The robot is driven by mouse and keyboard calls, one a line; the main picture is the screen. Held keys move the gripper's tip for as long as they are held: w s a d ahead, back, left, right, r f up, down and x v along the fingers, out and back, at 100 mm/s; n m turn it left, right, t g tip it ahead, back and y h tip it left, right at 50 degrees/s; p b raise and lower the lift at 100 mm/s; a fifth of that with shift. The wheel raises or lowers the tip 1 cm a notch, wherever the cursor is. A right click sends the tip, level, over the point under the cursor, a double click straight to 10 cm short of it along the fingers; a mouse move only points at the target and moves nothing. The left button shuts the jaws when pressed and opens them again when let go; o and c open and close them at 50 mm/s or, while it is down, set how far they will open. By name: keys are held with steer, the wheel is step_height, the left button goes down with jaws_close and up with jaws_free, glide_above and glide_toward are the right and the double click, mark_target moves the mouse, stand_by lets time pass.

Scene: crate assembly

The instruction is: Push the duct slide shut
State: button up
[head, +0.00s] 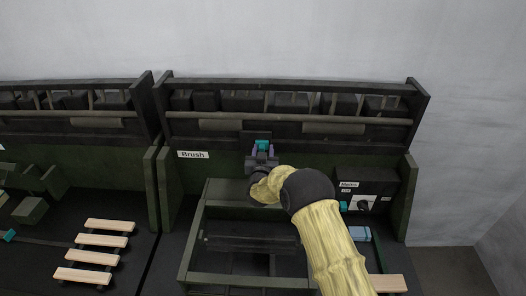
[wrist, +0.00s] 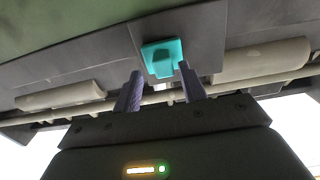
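A teal tab (wrist: 162,57) sits on a dark plate (wrist: 205,32) at the middle of the station's back; this looks like the duct slide. The tab also shows in the head view (head: 262,144), just beyond my fingers. My gripper (wrist: 160,71) is open, its two purple-grey fingers apart, with nothing held. The tips are at the tab, the right one overlapping its edge in the wrist view. I cannot tell whether they touch it. How far the slide stands open is not clear.
Below my arm is a dark green open-frame crate (head: 190,243). A "Brush" label (head: 193,154) is left of the gripper, and a switch box (head: 365,195) stands at right. A rail (head: 285,118) with dark blocks runs above. A neighbouring station with wooden slats (head: 103,241) lies left.

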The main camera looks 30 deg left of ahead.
steer(key=shift+s+a, duration=0.15)
steer(key=shift+b+v, duration=0.35)
steer(key=shift+v, duration=0.4)
steer(key=b+v, duration=0.4)
steer(key=v, duration=1.1)
steer(key=shift+s, duration=0.35)
steer(key=shift+d, duration=0.25)
